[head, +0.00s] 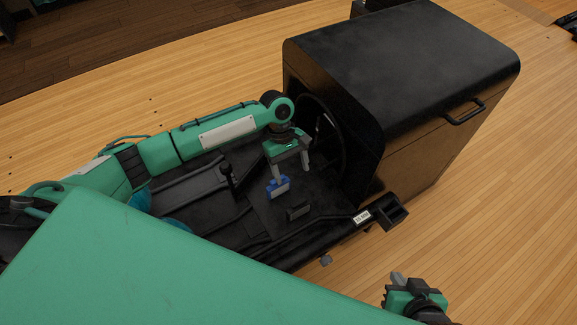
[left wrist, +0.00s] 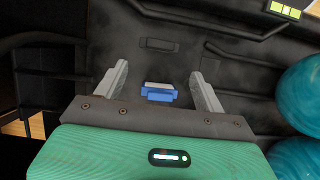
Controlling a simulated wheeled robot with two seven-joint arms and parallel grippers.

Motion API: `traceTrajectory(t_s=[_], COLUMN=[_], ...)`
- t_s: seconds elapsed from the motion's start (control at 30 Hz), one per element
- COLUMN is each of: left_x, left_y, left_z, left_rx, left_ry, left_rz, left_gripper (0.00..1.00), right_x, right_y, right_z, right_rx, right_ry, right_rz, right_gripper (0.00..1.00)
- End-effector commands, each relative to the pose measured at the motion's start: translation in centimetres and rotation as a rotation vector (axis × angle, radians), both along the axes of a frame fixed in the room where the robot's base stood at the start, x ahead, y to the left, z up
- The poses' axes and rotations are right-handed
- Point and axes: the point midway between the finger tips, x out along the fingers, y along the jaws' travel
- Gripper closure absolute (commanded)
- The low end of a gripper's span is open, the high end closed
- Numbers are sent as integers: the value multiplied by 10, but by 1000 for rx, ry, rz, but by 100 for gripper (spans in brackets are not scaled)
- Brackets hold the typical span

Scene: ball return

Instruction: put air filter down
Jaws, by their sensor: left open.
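The air filter is a small blue block with a pale grey top (head: 278,187), low over or on the dark floor of the black machine in the head view; I cannot tell whether it touches that floor. My left gripper (head: 291,170) points down at it from above. In the left wrist view the filter (left wrist: 159,94) lies between the two grey fingers of my left gripper (left wrist: 160,74), which are spread wide with a gap on each side. My right gripper (head: 400,282) is at the lower right of the head view, away from the filter; its jaw opening is unclear.
A black housing (head: 410,45) with a handle (head: 465,110) rises behind the left gripper. A dark upright lever (head: 228,178) stands left of it. A small dark raised block (head: 298,211) is just in front. Teal balls (left wrist: 300,88) lie at the right in the left wrist view.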

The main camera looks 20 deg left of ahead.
Motion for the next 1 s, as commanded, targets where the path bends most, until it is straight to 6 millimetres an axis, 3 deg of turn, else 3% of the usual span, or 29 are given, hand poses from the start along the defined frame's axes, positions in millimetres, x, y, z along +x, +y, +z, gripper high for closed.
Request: traceTrajectory(t_s=[0.17, 0.33, 0.6, 0.77, 1.0], left_x=[-21, -61, -115, -139, -171], left_y=[-24, -71, -120, -127, -99], left_z=[-14, -34, -35, -24, -1], left_rx=[-55, -168, -278, -258, -78], left_ry=[-62, -238, -590, -801, -1053], left_rz=[-102, -304, -551, -652, -784], left_gripper=[29, 29, 29, 29, 29], right_x=[-1, -1, -1, -1, -1], right_y=[-1, -1, -1, -1, -1], right_z=[0, 0, 0, -1, -1], right_rx=[-4, -4, -4, -2, -2], right_ry=[7, 7, 7, 9, 8], right_rz=[-1, -1, -1, -1, -1], right_gripper=[100, 100, 100, 100, 100])
